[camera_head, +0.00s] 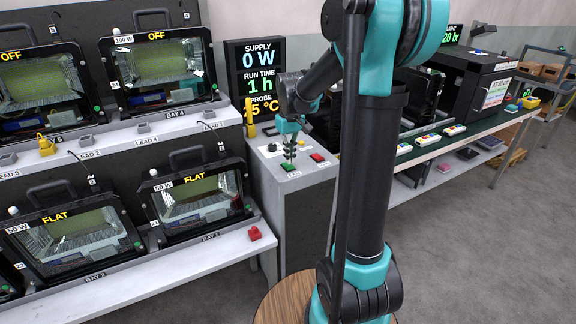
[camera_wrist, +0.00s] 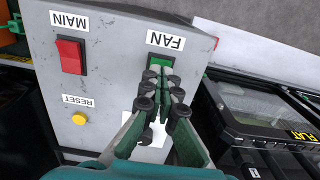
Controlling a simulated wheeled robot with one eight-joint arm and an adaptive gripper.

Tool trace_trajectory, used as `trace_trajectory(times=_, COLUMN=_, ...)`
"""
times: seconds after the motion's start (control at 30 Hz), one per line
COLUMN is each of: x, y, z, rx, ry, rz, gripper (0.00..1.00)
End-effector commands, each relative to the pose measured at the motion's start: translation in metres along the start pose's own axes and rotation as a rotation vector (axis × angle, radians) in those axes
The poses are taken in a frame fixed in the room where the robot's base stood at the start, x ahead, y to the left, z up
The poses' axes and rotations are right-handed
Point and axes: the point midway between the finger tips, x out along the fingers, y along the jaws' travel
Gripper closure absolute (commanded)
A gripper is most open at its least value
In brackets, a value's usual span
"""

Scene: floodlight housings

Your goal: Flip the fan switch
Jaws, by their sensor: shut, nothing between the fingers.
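The fan switch (camera_wrist: 161,61) is a green rocker beside the label FAN on a grey panel. It also shows as a green patch on the cabinet top in the head view (camera_head: 288,167). My gripper (camera_wrist: 162,80) is shut and empty, its dark fingertips at the switch and covering part of it. In the head view my gripper (camera_head: 289,153) points down just above the switch. I cannot tell whether the tips touch it.
A red MAIN switch (camera_wrist: 71,55) and a yellow RESET button (camera_wrist: 79,118) share the panel. A display (camera_head: 262,73) reading SUPPLY 0 W stands behind the cabinet. Floodlights marked FLAT (camera_head: 75,237) and OFF (camera_head: 160,70) fill the racks at left.

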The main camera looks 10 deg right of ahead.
Motion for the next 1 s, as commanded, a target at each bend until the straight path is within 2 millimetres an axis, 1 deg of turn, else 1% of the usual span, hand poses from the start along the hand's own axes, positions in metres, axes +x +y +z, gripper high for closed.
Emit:
trace_trajectory(times=0.33, x=0.0002, y=0.0, z=0.0, rx=0.0, ry=0.0, rz=0.0, gripper=1.0)
trace_trajectory(times=1.0, x=0.0089, y=0.0, z=-0.0002, rx=0.0, ry=0.0, rz=0.0, gripper=1.0)
